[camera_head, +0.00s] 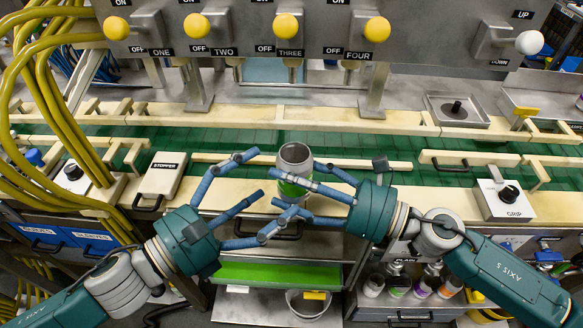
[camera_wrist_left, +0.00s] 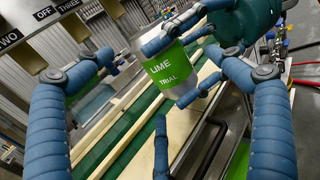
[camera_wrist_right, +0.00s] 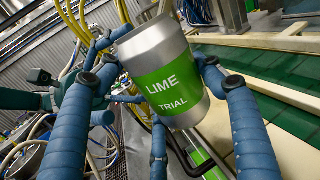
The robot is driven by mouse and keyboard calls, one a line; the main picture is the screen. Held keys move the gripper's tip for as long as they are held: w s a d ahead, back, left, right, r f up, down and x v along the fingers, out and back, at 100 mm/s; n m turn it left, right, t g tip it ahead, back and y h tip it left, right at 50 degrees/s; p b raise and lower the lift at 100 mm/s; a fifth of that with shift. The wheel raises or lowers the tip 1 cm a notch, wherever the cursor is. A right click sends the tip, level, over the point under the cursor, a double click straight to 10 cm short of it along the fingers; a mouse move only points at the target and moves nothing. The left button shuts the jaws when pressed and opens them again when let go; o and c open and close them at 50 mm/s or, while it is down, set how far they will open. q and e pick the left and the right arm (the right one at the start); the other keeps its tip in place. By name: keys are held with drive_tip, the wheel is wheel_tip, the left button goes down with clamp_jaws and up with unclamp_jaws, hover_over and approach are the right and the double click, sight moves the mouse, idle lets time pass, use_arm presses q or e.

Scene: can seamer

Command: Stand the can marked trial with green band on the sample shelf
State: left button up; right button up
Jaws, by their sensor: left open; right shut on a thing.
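A silver can with a green band (camera_head: 296,155) is held upright or nearly so above the front edge of the conveyor. Its band reads LIME TRIAL in the right wrist view (camera_wrist_right: 168,88) and in the left wrist view (camera_wrist_left: 168,68). My right gripper (camera_head: 300,183) is shut on this can, with its fingers around the body. My left gripper (camera_head: 256,183) is open just left of the can, its fingers spread and empty. A green-surfaced shelf (camera_head: 270,274) lies below the conveyor front; I cannot tell if it is the sample shelf.
Yellow-knobbed levers (camera_head: 377,29) line the panel at the back. Several small cans (camera_head: 398,287) with coloured bands stand low at right. A round bin (camera_head: 308,303) sits below.

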sight(293, 170)
use_arm(q)
drive_tip(key=x, duration=0.7)
drive_tip(key=c, duration=1.2)
drive_tip(key=shift+s+r, duration=0.1)
drive_tip(key=shift+c, duration=0.9)
use_arm(e)
drive_tip(key=o, duration=1.5)
drive_tip(key=shift+o, duration=0.2)
